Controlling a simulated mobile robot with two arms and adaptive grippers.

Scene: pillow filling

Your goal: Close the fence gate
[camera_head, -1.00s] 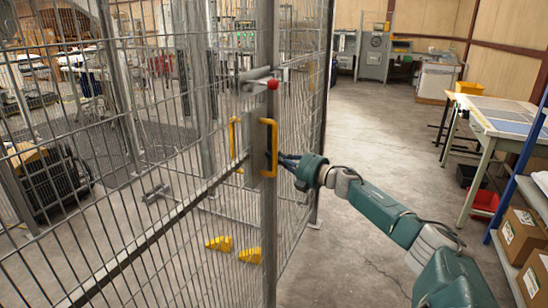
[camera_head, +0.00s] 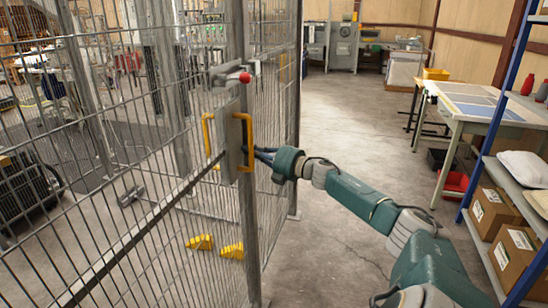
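The fence gate is a grey wire-mesh panel (camera_head: 110,215) filling the left of the view, with a steel upright at its right edge. A yellow handle (camera_head: 250,122) sits on the near side of a grey plate there, and a second yellow handle (camera_head: 206,137) on the other side. A latch bar with a red knob (camera_head: 245,77) is above. My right gripper (camera_head: 256,155) reaches in from the right, its dark fingers around the near handle's bar; the fingertips are partly hidden. I cannot tell whether a gap remains at the gate's edge. My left gripper is out of view.
More mesh fence (camera_head: 283,120) stands behind the upright. A worktable (camera_head: 470,115) and a shelf with cardboard boxes (camera_head: 495,210) line the right. The concrete floor between is clear.

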